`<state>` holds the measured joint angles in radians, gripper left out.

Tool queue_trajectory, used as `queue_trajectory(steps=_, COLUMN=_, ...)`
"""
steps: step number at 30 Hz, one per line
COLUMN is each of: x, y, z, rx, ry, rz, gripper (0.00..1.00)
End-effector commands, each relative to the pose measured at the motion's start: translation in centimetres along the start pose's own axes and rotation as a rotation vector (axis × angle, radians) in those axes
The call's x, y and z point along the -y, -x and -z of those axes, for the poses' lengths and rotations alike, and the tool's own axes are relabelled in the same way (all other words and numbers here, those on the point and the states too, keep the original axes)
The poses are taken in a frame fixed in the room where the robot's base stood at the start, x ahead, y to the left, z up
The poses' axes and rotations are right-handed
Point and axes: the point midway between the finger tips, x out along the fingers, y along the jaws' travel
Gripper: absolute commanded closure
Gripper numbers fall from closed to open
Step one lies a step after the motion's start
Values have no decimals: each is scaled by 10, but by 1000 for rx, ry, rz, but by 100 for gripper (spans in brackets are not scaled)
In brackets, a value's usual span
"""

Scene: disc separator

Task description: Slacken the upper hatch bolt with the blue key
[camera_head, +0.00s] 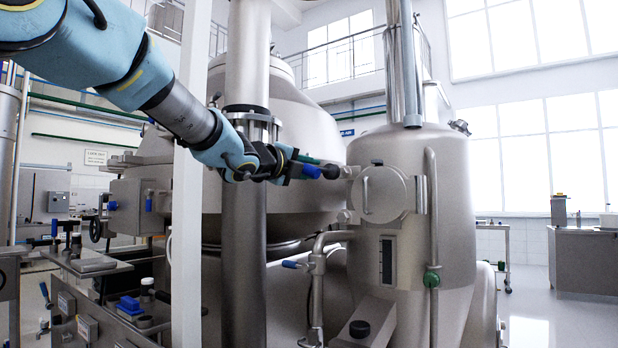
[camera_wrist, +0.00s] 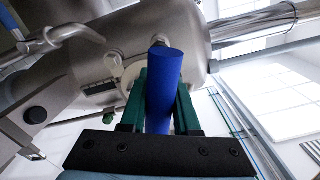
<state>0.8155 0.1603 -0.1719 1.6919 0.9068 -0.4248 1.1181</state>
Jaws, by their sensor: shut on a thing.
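My gripper (camera_head: 306,166) is shut on the blue key (camera_head: 312,171) in front of the silver tank. The key points right, and its dark end (camera_head: 330,172) is at the upper hatch bolt (camera_head: 350,171), at the upper left edge of the round hatch (camera_head: 383,194). I cannot tell whether the key is seated on the bolt or just short of it. In the wrist view the blue key (camera_wrist: 163,82) stands between the green fingers of my gripper (camera_wrist: 160,105) and hides most of the bolt behind it.
A lower hatch bolt (camera_head: 345,216) sits below the upper one. A pipe with a blue-handled valve (camera_head: 292,264) runs below left of the hatch. A vertical pipe with a green fitting (camera_head: 431,279) stands to its right. A thick steel column (camera_head: 245,200) rises left of my gripper.

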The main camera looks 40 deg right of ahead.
Motion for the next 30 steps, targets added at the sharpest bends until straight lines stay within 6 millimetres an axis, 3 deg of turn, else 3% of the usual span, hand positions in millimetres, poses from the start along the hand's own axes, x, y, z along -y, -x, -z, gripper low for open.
queue_trajectory(steps=11, x=1, y=-2, z=0, rx=0, ry=3, rz=2, gripper=100)
queue_trajectory(steps=30, x=2, y=-31, z=0, rx=0, ry=4, rz=3, gripper=100)
